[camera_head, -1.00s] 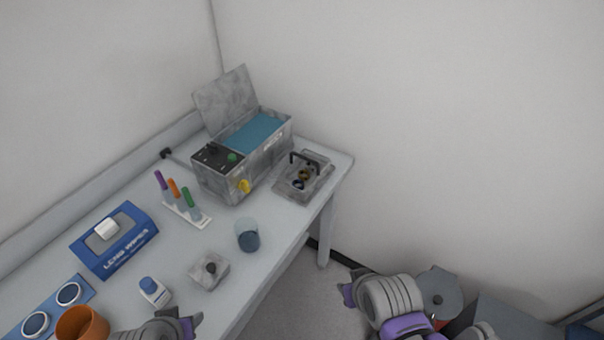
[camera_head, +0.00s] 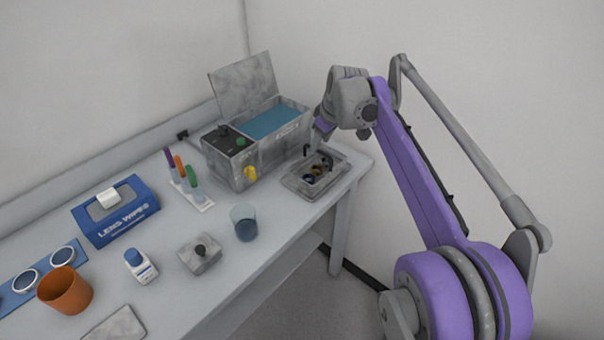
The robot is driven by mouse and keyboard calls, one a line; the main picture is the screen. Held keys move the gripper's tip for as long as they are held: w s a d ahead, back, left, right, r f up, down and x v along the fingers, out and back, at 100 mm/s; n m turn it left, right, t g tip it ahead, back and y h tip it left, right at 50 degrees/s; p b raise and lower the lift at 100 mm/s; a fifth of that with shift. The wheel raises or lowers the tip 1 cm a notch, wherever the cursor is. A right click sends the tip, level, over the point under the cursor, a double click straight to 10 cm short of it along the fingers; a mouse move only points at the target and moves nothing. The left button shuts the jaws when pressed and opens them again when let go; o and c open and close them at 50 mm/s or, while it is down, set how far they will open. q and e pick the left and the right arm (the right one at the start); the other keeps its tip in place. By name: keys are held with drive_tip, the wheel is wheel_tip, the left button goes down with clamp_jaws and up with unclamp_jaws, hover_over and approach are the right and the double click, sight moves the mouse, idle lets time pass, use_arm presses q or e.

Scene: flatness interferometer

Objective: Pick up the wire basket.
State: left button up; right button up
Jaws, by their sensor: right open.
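The wire basket (camera_head: 328,180) is the small grey tray-like holder with a dark handle and a few round pieces in it. It sits at the far right end of the table, to the right of the open grey tank. My right gripper (camera_head: 314,146) is open, pointing down just above the basket at its handle. The gripper and wrist hide part of the handle, and I cannot tell whether the fingers touch it. My left gripper is out of view.
The grey tank (camera_head: 243,171) with blue liquid and raised lid stands close on the left. A blue-grey beaker (camera_head: 244,223), a rack of coloured pens (camera_head: 192,194), a grey block (camera_head: 200,254), a wipes box (camera_head: 116,212) and an orange cup (camera_head: 65,291) stand nearer.

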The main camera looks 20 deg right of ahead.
sight(318, 151)
drive_tip(key=shift+n, duration=0.4)
drive_tip(key=w+d+f, duration=0.1)
drive_tip(key=w+f, duration=0.1)
drive_tip(key=f, duration=0.1)
drive_tip(key=w+d+f+b, duration=0.1)
drive_tip(key=w+f, duration=0.2)
drive_tip(key=f, duration=0.1)
drive_tip(key=w+d+f, duration=0.1)
drive_tip(key=w+f, duration=0.2)
drive_tip(key=f, duration=0.1)
drive_tip(key=shift+d+b, duration=0.3)
drive_tip(key=shift+d, duration=0.1)
drive_tip(key=shift+r, duration=0.1)
clamp_jaws()
